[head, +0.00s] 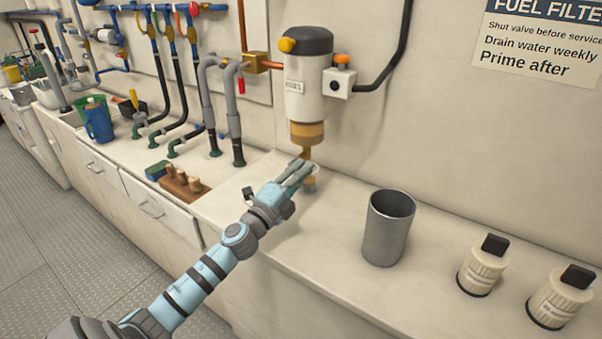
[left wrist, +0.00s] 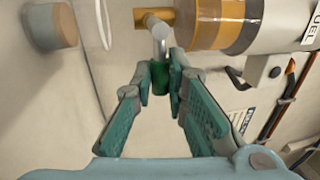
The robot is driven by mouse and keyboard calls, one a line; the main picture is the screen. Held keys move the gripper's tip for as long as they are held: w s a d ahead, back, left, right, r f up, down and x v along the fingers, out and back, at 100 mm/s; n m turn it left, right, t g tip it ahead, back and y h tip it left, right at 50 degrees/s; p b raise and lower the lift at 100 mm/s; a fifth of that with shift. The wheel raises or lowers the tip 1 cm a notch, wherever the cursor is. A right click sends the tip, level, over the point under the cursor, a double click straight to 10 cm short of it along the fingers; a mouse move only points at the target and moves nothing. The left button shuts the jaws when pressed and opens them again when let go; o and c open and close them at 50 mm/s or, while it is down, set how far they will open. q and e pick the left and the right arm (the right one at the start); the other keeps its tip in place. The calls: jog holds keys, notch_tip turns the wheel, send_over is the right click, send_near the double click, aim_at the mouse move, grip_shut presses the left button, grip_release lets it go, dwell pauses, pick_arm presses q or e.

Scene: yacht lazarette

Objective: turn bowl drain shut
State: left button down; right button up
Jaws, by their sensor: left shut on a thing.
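The fuel filter (head: 310,80) is on the wall, with a dark cap, a white body and an amber bowl (head: 307,132) at the bottom. A brass drain (head: 306,153) comes out under the bowl. In the left wrist view the brass drain (left wrist: 154,18) carries a silver stem (left wrist: 160,42) with a green grip (left wrist: 160,77) at its end. My left gripper (head: 302,172) is below the bowl. In the left wrist view its fingertips (left wrist: 160,85) are closed on the green grip from both sides. In the head view the fingers hide the grip. My right gripper is not in view.
A small tan-topped thing (head: 309,186) stands on the counter just below the gripper. A grey metal cup (head: 387,228) and two cream caps with black handles (head: 482,267) stand to the right. Grey pipes (head: 234,105) rise at left. A wooden block with pegs (head: 184,185) lies nearby.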

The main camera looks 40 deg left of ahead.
pick_arm(q)
jog(key=shift+f, duration=0.15)
jog(key=c, duration=1.6)
grip_release()
jog(key=s, duration=0.4)
jog(key=s+f, duration=0.1)
jog(key=s, duration=0.3)
jog(key=s+f, duration=0.1)
jog(key=s, duration=0.3)
jog(key=shift+d+f, duration=0.1)
jog(key=shift+d, duration=0.05)
